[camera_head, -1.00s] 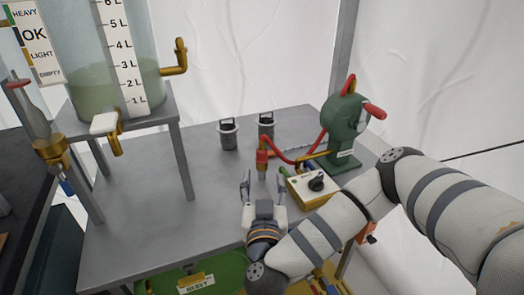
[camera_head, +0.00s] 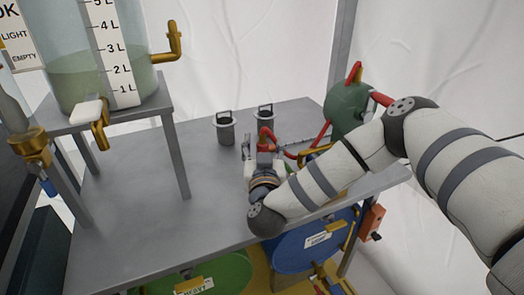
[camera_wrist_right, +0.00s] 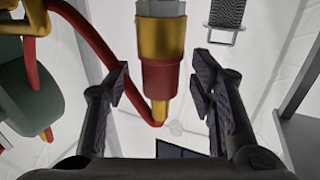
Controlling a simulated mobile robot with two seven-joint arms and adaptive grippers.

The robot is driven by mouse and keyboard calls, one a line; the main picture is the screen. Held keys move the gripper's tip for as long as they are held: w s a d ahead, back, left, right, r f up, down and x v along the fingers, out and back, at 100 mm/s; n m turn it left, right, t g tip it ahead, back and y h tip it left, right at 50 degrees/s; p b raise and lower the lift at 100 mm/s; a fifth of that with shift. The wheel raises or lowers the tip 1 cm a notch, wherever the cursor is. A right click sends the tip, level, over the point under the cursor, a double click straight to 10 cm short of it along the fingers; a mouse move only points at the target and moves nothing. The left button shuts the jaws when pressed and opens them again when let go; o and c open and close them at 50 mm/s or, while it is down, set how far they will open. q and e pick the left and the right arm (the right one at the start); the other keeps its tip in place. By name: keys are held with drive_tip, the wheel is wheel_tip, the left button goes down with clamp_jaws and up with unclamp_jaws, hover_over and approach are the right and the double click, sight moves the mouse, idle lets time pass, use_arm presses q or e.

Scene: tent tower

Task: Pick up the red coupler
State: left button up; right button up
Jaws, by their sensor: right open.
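The red coupler (camera_wrist_right: 161,78) is a red sleeve with brass parts. In the right wrist view it stands between the two fingers of my right gripper (camera_wrist_right: 162,92), with gaps on both sides. In the head view only a bit of red (camera_head: 266,133) shows there, and my gripper (camera_head: 264,147) hides most of the coupler. My right gripper is open around it, low over the grey table (camera_head: 140,215). A red hose (camera_wrist_right: 95,40) runs past the coupler in the wrist view. My left gripper is out of view.
Two grey lidded canisters (camera_head: 226,130) stand just behind the gripper. A green hand pump (camera_head: 348,108) stands to the right, partly behind my arm. A tank (camera_head: 85,75) on a stand is at the left. Drums (camera_head: 305,245) sit below.

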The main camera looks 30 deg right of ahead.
clamp_jaws()
drive_tip(key=shift+r, duration=0.1)
